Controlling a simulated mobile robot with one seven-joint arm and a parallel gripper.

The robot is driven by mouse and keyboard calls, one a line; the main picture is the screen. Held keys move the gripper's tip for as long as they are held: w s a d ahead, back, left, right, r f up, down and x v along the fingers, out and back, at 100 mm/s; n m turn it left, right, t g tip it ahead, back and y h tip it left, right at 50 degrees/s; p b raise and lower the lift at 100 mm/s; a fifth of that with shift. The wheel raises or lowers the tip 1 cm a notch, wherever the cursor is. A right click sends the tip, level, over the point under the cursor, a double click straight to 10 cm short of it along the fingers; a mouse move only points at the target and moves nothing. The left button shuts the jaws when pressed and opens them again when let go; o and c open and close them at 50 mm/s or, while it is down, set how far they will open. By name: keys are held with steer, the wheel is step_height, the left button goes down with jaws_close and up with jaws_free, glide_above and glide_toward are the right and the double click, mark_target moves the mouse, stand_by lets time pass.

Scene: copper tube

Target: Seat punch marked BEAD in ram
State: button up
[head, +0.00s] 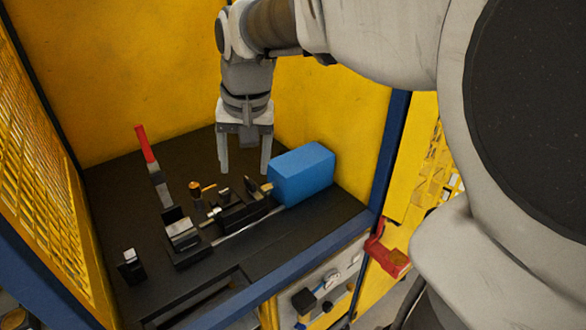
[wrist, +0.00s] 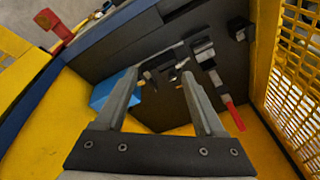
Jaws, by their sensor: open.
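My gripper (head: 244,171) is open and empty, pointing down above the dark bench, over the back of a small black and metal fixture (head: 240,212). In the wrist view its two fingers (wrist: 160,76) stand apart with nothing between them. A blue box-shaped housing (head: 302,172) sits at the right end of the fixture, with a short brass-coloured piece (head: 267,187) on its left side, facing the fixture. A small dark upright piece with a pale top (head: 130,266) stands alone at the bench's front left. No BEAD marking is legible, so I cannot tell which piece is the punch.
A red-handled lever (head: 147,145) rises at the left of the fixture. A block with a light metal top (head: 183,234) sits at its front left. Yellow mesh (head: 45,150) bounds the left side, yellow panels the back. Bare bench (head: 110,190) lies at left.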

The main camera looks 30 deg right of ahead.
steer(key=s+f+n+t, duration=0.2)
steer(key=s+n, duration=0.2)
steer(key=s, duration=1)
steer(key=shift+s+a+t, duration=0.2)
steer(key=shift+s+t, duration=0.15)
steer(key=shift+t, duration=0.05)
steer(key=shift+r, duration=0.1)
